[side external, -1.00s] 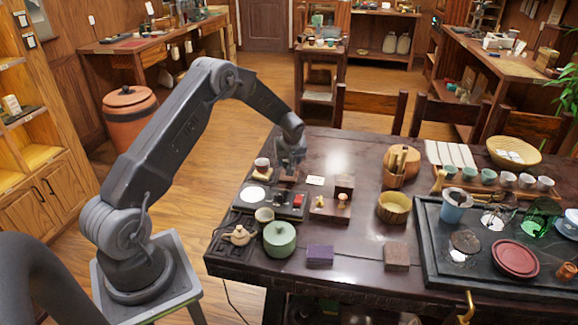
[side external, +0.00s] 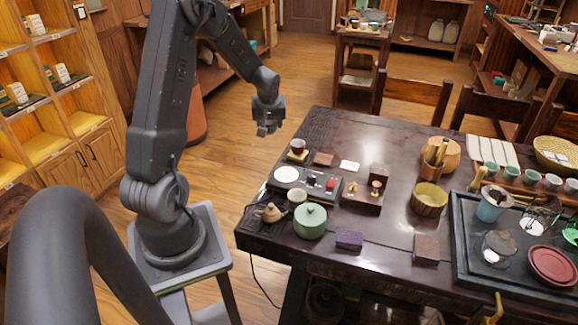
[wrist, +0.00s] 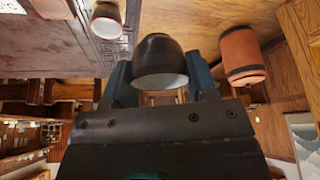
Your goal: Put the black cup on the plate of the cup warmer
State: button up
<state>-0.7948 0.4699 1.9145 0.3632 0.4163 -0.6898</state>
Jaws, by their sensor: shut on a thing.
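The black cup (wrist: 160,56), white inside, is between the two fingers of my gripper (wrist: 160,78) in the wrist view, its rim towards the camera. My gripper is shut on it. In the side view my gripper (side external: 267,126) hangs in the air beyond the table's left edge, higher than the table top; the cup is hard to make out there. The cup warmer (side external: 312,195) is a dark slab near the table's left edge, with a round white plate (side external: 287,174) and a red part at its right. The plate is bare.
A reddish cup with a pale inside (side external: 298,146) stands on a small coaster behind the plate. A pale cup (side external: 297,196), a teapot (side external: 268,212) and a green lidded pot (side external: 310,221) stand in front. A wooden stand (side external: 362,199) is to the right.

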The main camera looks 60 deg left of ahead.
jog(key=s+d, duration=0.4)
jog(key=s, duration=0.5)
jog(key=w+d+f, duration=0.1)
jog(key=w+f, duration=0.1)
jog(key=w, duration=0.1)
jog(key=w+d+f, duration=0.2)
jog(key=w, duration=0.2)
jog(key=w+d+f, duration=0.2)
jog(key=w, duration=0.1)
jog(key=shift+w+f, duration=0.15)
jog(key=shift+f, duration=2.1)
jog(key=shift+f, duration=0.15)
jog(key=o, duration=0.9)
